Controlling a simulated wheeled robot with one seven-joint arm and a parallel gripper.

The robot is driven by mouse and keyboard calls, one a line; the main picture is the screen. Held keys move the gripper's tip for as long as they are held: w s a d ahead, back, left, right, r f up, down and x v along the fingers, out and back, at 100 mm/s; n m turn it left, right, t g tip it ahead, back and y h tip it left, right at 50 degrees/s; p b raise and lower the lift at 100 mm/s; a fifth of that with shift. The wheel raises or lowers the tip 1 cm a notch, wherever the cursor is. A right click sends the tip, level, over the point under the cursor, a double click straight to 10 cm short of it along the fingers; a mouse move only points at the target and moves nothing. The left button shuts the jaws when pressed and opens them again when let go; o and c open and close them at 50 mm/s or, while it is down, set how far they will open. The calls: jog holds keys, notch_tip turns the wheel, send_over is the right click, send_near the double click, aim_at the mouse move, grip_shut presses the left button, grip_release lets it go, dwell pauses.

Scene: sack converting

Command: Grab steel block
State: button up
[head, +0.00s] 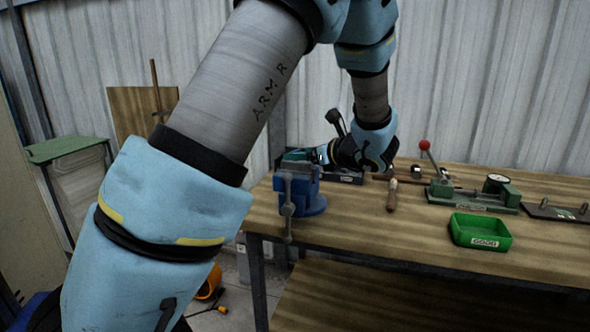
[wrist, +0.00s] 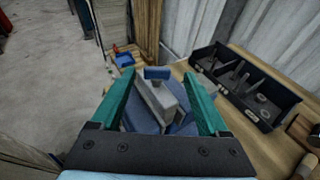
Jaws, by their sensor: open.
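My gripper (wrist: 160,78) is open, with its two teal fingers spread left and right in the wrist view. Between and beyond them is a blue bench vise (wrist: 178,122). A light grey block-like piece, which looks like the steel block (wrist: 156,98), lies at the vise between the fingers. I cannot tell whether it is clamped or whether the fingers touch it. In the head view, the vise (head: 308,200) stands at the table's left front corner, my gripper (head: 297,156) is just above it, and the block cannot be made out.
A dark compartment tray (wrist: 228,86) holding metal parts lies right of the vise. On the wooden table (head: 400,235) are a green GOOD bin (head: 480,232), a wood-handled tool (head: 391,196), a red-knobbed green fixture (head: 470,192) and a dark plate (head: 556,211). The corrugated wall is close behind.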

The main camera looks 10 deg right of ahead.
jog(key=shift+w+a+f+p, duration=0.1)
jog(key=shift+w+a+p, duration=0.25)
jog(key=shift+w, duration=0.15)
jog(key=p+x, duration=0.1)
jog(key=x, duration=0.3)
jog(key=shift+w+a+f+p, duration=0.1)
jog(key=shift+a+f+p, duration=0.05)
jog(key=shift+p, duration=0.2)
grip_shut()
